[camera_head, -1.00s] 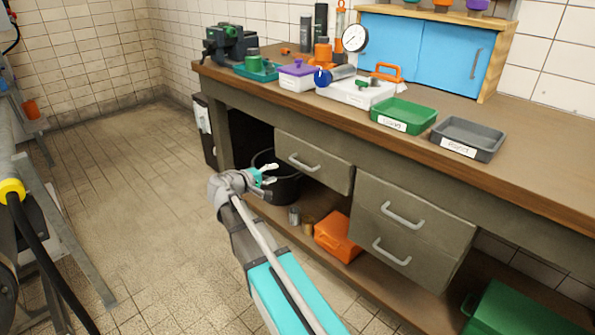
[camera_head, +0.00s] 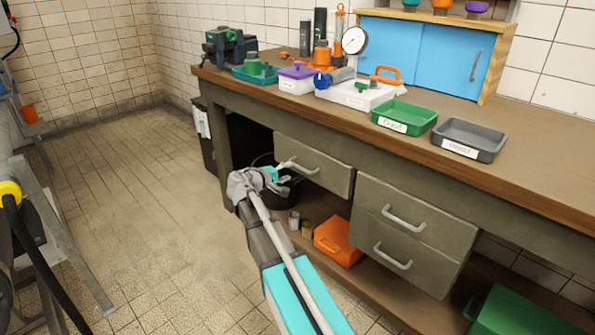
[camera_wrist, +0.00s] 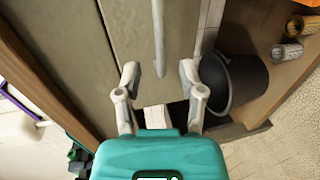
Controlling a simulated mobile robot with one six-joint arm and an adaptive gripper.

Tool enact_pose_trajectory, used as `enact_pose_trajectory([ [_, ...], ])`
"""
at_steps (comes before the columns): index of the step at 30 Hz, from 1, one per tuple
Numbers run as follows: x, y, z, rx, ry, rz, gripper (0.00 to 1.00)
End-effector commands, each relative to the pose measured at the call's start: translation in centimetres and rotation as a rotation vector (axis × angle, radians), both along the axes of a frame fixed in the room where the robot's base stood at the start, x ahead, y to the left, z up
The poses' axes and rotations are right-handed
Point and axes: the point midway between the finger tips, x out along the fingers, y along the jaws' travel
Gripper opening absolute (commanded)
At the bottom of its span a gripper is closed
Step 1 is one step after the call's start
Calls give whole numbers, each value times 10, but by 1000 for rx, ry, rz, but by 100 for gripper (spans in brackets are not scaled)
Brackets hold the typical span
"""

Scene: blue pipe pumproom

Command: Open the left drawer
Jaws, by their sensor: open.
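The left drawer (camera_head: 325,174) is a grey-green front under the wooden bench top, and it is closed. Its pale bar handle (camera_head: 306,168) runs across the front. My gripper (camera_head: 285,172) is in front of the drawer's left part, by the left end of the handle. In the wrist view the handle (camera_wrist: 159,40) points down between the two open fingers of my gripper (camera_wrist: 158,75). The fingers stand apart on either side of the handle's near end. I cannot tell whether they touch it.
A black bucket (camera_wrist: 238,85) stands on the lower shelf below the drawer. An orange case (camera_head: 338,240) and small cans (camera_head: 294,220) are also there. Two more drawers (camera_head: 405,235) are to the right. Trays and tools stand on the bench top (camera_head: 540,175).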

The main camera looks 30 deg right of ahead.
Motion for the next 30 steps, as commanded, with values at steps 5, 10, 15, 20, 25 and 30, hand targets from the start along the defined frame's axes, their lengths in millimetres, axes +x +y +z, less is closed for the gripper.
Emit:
enact_pose_trajectory([
  [5, 10, -26, -7, 0, -1, -1, 51],
  [10, 17, -45, -11, 1, 0, 0, 51],
  [15, 21, -55, -13, 0, 0, 1, 51],
  [20, 22, -59, -14, 0, 0, 2, 51],
  [25, 22, -59, -13, 0, 0, 2, 51],
  [30, 22, -58, -13, 0, -1, 3, 34],
])
